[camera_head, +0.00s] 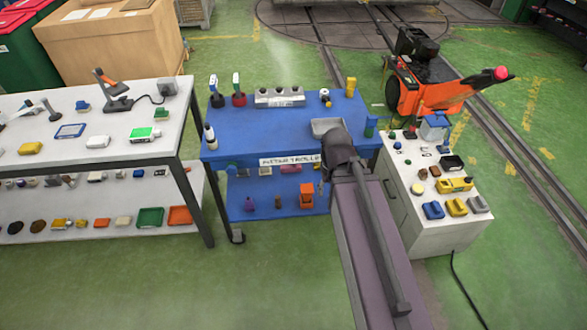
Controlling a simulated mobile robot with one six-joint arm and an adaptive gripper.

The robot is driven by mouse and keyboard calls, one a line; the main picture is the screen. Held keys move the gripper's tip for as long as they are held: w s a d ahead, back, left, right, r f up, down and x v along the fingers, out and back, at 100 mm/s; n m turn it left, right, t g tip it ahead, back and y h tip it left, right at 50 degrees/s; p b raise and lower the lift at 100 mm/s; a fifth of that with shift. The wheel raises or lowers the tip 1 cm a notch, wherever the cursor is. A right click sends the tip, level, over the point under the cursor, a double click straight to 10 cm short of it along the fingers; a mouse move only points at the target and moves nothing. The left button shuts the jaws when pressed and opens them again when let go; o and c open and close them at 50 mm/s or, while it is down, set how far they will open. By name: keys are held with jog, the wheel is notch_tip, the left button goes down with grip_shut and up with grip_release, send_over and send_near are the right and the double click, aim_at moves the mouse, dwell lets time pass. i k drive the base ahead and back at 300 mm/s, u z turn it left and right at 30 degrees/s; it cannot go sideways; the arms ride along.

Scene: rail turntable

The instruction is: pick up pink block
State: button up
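A small pink block-like item (290,169) lies on the blue trolley's lower level, just under the top's front edge. It is small and partly shaded, so I cannot be sure that it is the pink block. My dark arm reaches up from the lower right and ends in a rounded dark part over the front right of the blue trolley (248,143). No gripper fingers can be made out there. I cannot tell how near my gripper is to the pink item.
A grey tray (327,127) sits just behind my arm's end. A white shelf table (60,165) stands left, a white cabinet (437,230) right, both crowded with small objects. An orange machine (425,92) stands behind the cabinet. Green floor is clear in front at left.

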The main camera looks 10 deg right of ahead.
aim_at(292, 168)
jog(key=u, duration=0.05)
jog(key=i, duration=0.95)
jog(key=z, duration=0.05)
